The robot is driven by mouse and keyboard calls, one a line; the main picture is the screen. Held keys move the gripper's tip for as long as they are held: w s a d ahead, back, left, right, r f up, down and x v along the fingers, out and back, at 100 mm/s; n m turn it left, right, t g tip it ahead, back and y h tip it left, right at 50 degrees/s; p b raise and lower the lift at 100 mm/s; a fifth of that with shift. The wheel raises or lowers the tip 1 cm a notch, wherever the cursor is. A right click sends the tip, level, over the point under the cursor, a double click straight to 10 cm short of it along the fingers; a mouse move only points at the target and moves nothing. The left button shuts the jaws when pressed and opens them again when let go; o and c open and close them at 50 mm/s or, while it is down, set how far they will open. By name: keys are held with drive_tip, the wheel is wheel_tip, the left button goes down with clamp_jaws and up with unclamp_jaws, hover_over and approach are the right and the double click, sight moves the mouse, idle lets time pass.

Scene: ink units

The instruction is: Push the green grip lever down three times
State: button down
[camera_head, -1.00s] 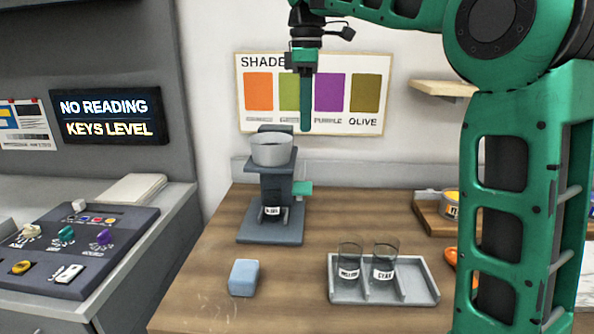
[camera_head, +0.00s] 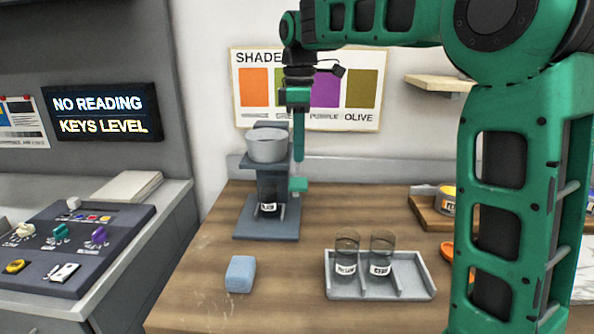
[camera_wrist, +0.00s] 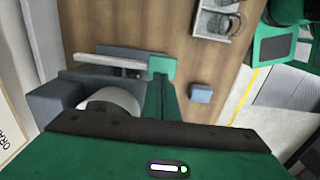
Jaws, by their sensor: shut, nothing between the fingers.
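The green grip lever (camera_head: 298,185) sticks out from the right side of the grey dispenser stand (camera_head: 266,229), which has a light grey bowl (camera_head: 267,146) on top and a labelled dark glass (camera_head: 268,196) in it. My gripper (camera_head: 299,158) is shut and empty, pointing down with its tips just above the lever; contact cannot be told. In the wrist view the lever (camera_wrist: 162,67) shows at the end of my shut green fingers (camera_wrist: 160,98), which partly overlap it. The bowl (camera_wrist: 112,102) is beside them.
A blue block (camera_head: 240,273) lies on the wooden table in front of the stand. A grey tray (camera_head: 411,288) holds two labelled glasses. A control panel (camera_head: 85,262) stands at left, and a colour chart (camera_head: 370,117) hangs behind my gripper.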

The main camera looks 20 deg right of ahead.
sight(299, 181)
drive_tip(key=shift+f, duration=2.75)
